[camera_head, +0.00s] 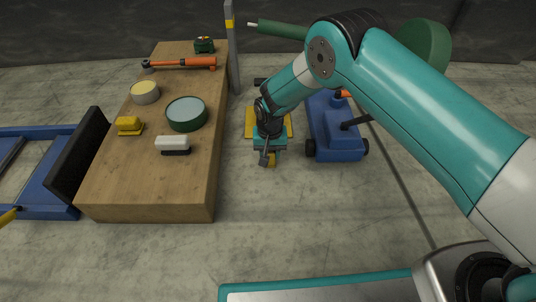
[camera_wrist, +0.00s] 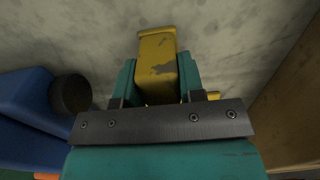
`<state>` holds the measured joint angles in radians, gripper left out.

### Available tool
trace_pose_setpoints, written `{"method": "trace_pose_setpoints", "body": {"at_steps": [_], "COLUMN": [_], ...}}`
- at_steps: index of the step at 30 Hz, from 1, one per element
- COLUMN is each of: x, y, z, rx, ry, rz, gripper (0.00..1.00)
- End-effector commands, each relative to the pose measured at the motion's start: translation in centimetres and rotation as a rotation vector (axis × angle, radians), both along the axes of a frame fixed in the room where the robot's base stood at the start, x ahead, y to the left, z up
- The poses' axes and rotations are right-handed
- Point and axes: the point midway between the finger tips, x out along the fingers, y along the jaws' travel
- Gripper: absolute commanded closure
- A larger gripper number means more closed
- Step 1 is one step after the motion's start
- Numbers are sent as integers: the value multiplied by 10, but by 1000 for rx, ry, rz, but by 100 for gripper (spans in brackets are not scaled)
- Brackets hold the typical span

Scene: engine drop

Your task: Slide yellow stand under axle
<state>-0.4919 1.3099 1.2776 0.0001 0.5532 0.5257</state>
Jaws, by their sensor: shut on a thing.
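The yellow stand (camera_wrist: 158,65) has worn grey patches. In the wrist view my gripper (camera_wrist: 157,75) is shut on it, with a teal finger on each side. In the head view the stand (camera_head: 251,124) shows as yellow parts on both sides of my gripper (camera_head: 268,157), low near the concrete floor; the rest is hidden behind my wrist. Whether it touches the floor cannot be told. A green bar with a pale tip (camera_head: 280,29), apparently the axle, lies beyond the stand. My arm hides its middle, and a green disc (camera_head: 430,45) shows past the arm.
A blue wheeled jack (camera_head: 335,130) stands close to the right of my gripper. A wooden bench (camera_head: 185,200) is to the left, with tins, a torque wrench and small items on it. Floor in front is clear.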

Motion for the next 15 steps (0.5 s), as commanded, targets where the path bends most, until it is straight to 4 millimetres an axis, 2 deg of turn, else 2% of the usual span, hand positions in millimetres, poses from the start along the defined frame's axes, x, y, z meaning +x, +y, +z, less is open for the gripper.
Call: {"method": "trace_pose_setpoints", "body": {"at_steps": [15], "x": [35], "y": [-1], "z": [1], "rx": [2], "ry": [-5], "rz": [-1], "gripper": [100]}}
